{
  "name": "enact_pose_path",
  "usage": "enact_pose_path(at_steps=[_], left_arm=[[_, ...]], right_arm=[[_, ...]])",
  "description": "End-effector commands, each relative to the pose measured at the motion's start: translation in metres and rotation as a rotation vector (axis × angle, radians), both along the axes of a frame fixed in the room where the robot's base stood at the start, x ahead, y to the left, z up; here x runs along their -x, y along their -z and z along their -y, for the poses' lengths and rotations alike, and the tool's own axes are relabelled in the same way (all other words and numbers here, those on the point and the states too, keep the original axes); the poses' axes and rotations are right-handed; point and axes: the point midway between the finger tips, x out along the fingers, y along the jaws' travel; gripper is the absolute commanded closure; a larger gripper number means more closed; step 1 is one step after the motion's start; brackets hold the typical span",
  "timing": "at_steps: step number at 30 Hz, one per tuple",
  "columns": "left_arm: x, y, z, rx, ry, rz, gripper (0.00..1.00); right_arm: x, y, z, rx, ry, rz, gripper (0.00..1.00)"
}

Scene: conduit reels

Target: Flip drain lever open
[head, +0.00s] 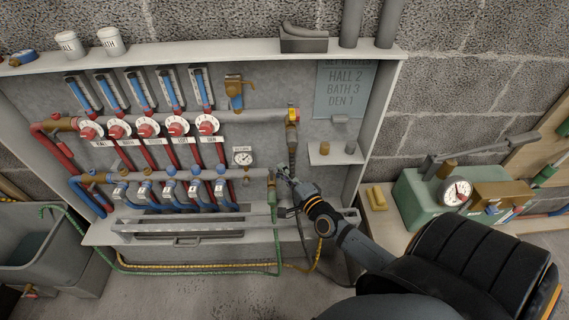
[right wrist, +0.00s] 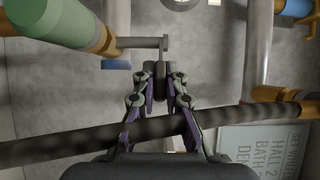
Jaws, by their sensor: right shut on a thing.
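My right gripper (head: 283,174) is at the right end of the lower manifold, beside the drain fitting that has the green hose (head: 275,230) below it. In the right wrist view its two fingers (right wrist: 160,82) are shut on the dark end of a small lever. The lever's grey bar (right wrist: 143,43) joins the brass drain valve (right wrist: 105,40) on the left, with a green hose end (right wrist: 48,18) beside it. The lever is too small and covered to make out in the head view. My left gripper is not in view.
A dark braided hose (right wrist: 75,147) crosses close to my right fingers. Red-knobbed valves (head: 148,127) and blue-handled valves (head: 170,188) line the cabinet at left. A small shelf (head: 335,154) and a green gauge pump (head: 425,195) are at right.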

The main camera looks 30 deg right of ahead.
Motion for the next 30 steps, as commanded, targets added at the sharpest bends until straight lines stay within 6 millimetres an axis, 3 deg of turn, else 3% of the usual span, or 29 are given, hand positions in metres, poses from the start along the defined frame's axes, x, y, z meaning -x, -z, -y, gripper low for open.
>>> enact_pose_path(at_steps=[8,14,19,30], left_arm=[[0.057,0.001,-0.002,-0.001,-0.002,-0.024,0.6],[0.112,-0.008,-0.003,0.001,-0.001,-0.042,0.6],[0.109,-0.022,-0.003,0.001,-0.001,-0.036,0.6],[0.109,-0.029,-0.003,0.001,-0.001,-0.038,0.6]], right_arm=[[0.004,-0.006,-0.006,-0.006,0.14,-0.004,1.0],[0.007,-0.007,-0.013,-0.007,0.299,-0.005,1.0],[0.01,-0.003,-0.018,-0.004,0.434,-0.005,1.0],[0.012,0.0,-0.025,-0.001,0.626,-0.002,1.0]])
